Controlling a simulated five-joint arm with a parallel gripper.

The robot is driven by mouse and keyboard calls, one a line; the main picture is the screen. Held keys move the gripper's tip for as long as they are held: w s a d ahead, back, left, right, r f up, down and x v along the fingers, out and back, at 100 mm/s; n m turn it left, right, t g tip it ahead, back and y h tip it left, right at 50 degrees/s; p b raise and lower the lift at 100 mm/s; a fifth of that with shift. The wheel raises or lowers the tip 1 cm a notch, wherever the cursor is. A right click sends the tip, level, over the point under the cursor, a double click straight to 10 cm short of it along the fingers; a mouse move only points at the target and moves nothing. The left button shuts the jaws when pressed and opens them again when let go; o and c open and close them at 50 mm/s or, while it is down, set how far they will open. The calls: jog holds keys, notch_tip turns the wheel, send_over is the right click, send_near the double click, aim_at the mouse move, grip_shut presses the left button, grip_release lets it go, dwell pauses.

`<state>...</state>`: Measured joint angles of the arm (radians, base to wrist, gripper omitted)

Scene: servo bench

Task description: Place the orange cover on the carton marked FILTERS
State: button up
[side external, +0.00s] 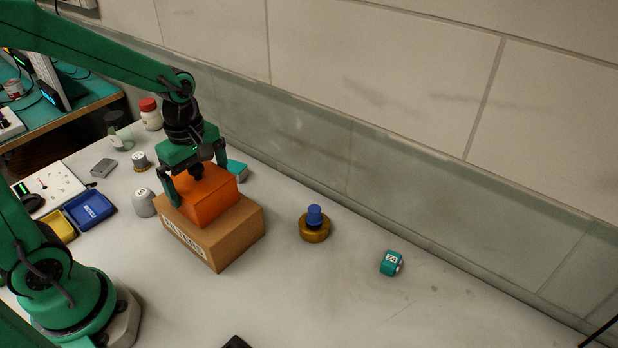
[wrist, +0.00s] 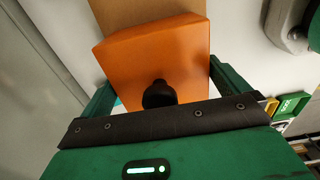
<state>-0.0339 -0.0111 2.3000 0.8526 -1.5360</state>
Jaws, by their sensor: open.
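The orange cover (side external: 208,199) rests on top of the brown carton marked FILTERS (side external: 222,244) in the side external view. It looks smaller than the carton's top and sits toward the back of it. In the wrist view the orange cover (wrist: 160,62) fills the middle, with a dark round knob on it, and part of the carton (wrist: 140,10) shows beyond. My gripper (side external: 200,190) is over the cover with its fingers apart on either side of it. In the wrist view the green fingers (wrist: 160,92) flank the cover; I cannot tell whether they touch it.
A brass piece with a blue knob (side external: 314,226) and a teal block marked 24 (side external: 391,263) stand to the right. A grey weight (side external: 144,203), a blue tray (side external: 89,210) and a white socket panel (side external: 55,188) lie left. The front right bench is mostly clear.

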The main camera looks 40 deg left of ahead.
aim_at(189, 186)
notch_tip(189, 186, up, 11)
jog(key=shift+r, duration=0.15)
dwell(0.4)
dwell(0.5)
jog(key=s+d+m+t, duration=0.1)
jog(key=s+m+t, duration=0.4)
jog(key=m, duration=1.3)
jog(key=s+r, duration=0.1)
jog(key=s, duration=0.1)
jog(key=shift+s+t, duration=0.3)
